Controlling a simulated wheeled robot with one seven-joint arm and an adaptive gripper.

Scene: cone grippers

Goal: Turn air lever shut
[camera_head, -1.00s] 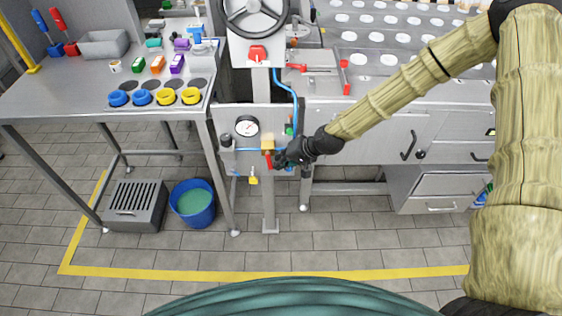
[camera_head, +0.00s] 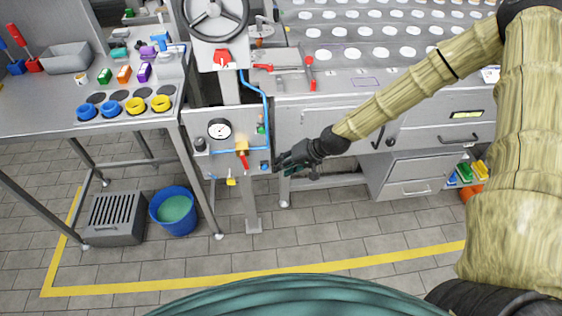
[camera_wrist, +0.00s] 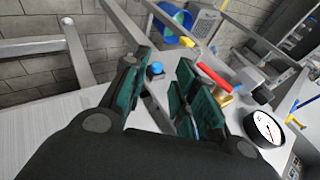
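The air lever is a red handle (camera_head: 244,162) on a brass valve (camera_head: 241,146), fixed to a grey panel below the handwheel. The handle points downward, tilted slightly right. In the wrist view the red handle (camera_wrist: 213,76) and brass valve (camera_wrist: 223,97) lie just right of the fingers. My gripper (camera_head: 280,164) is to the right of the lever, apart from it. In the wrist view my gripper (camera_wrist: 158,95) has its dark green fingers spread with nothing held between them.
A round gauge (camera_head: 219,129) sits above left of the valve. A blue knob (camera_head: 264,167) is close to my fingertips. A small yellow part (camera_head: 232,181) hangs below. A blue hose (camera_head: 266,105) runs along the panel's right. A table (camera_head: 45,120) stands left, a blue bucket (camera_head: 157,205) below it.

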